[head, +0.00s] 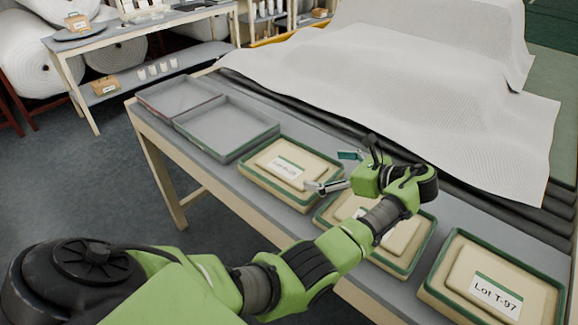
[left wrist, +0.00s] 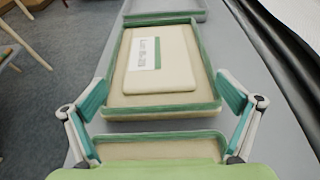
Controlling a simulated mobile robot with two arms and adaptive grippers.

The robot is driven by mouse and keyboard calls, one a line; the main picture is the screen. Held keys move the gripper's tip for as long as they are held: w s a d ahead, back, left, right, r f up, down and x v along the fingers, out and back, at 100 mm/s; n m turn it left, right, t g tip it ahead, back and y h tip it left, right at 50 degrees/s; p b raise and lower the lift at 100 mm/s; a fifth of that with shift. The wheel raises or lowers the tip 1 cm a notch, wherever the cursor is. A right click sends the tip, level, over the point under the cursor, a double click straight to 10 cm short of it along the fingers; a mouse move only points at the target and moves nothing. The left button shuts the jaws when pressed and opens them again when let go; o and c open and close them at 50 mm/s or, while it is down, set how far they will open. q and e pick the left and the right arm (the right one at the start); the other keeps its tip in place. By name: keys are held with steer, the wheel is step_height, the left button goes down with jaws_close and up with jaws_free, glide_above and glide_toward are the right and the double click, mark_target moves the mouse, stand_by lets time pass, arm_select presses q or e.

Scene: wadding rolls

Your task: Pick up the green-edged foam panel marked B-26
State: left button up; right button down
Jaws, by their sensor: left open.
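A cream foam panel with a green edge (head: 268,187) lies on the table, left of my left gripper. Its white label is small in the head view; in the left wrist view the same panel (left wrist: 115,98) carries a tilted label that seems to read Lot B-26. My left gripper (head: 337,171) is open and empty, pointing at this panel. In the left wrist view its fingers (left wrist: 162,88) spread to either side of the panel's near end, apparently without gripping it. My right gripper is out of view.
A second green-edged panel (head: 408,262) lies under my left arm, partly hidden. A third (head: 455,262), labelled Lot T-97, lies at the right. Empty trays (head: 225,125) (head: 176,95) stand at the left. White sheeting (head: 400,90) covers the table's back.

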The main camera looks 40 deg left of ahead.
mark_target(292, 164)
arm_select(q)
steer(key=x, duration=0.4)
steer(key=shift+a, duration=0.15)
steer(key=shift+s+a+f+p, duration=0.1)
steer(key=shift+a+f+p, duration=0.05)
steer(key=shift+a+p, duration=0.35)
steer(key=p+x, duration=0.1)
steer(key=x, duration=0.3)
steer(key=shift+s+a+f, duration=0.1)
steer(key=shift+s+a, duration=0.05)
steer(key=shift+a, duration=0.25)
steer(key=shift+d, duration=0.1)
steer(key=c, duration=1)
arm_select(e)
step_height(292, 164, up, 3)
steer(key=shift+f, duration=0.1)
